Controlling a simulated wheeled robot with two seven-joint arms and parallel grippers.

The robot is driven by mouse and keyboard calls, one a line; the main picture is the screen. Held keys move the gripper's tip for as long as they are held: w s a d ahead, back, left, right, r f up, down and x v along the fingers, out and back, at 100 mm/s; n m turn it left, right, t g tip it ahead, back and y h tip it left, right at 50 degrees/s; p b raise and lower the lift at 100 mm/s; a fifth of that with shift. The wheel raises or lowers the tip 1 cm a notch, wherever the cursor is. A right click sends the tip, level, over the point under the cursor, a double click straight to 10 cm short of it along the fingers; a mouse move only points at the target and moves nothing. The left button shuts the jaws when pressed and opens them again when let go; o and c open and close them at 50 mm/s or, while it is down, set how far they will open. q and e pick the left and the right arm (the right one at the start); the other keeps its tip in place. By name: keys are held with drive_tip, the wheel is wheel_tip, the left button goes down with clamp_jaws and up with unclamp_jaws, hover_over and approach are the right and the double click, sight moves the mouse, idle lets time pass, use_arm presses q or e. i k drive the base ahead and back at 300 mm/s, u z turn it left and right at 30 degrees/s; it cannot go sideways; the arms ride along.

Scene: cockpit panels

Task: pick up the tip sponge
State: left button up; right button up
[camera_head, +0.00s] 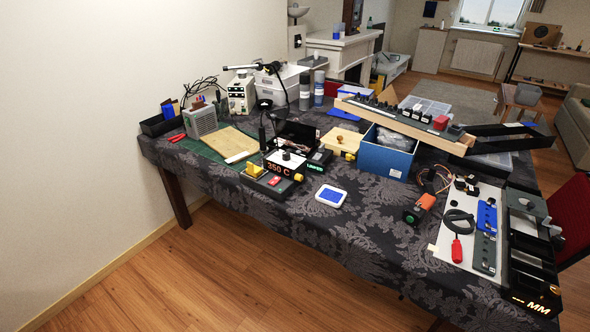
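A soldering station (272,177) reading 350 C stands near the table's front edge, left of centre. A small yellow block (254,170) that looks like the tip sponge sits at the station's left end. A shallow white tray with a blue pad (331,195) lies on the cloth to its right; I cannot tell whether that pad is a sponge too. Neither of my grippers shows in the head view, and nothing is seen touching these things.
The patterned table (310,230) has bare cloth along its front. A green mat with a wooden board (230,143) lies behind the station. A blue box (387,158) stands right of centre. A red-handled tool (457,248) and a white panel (468,225) lie at the right.

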sight(256, 171)
drive_tip(key=i, duration=1.15)
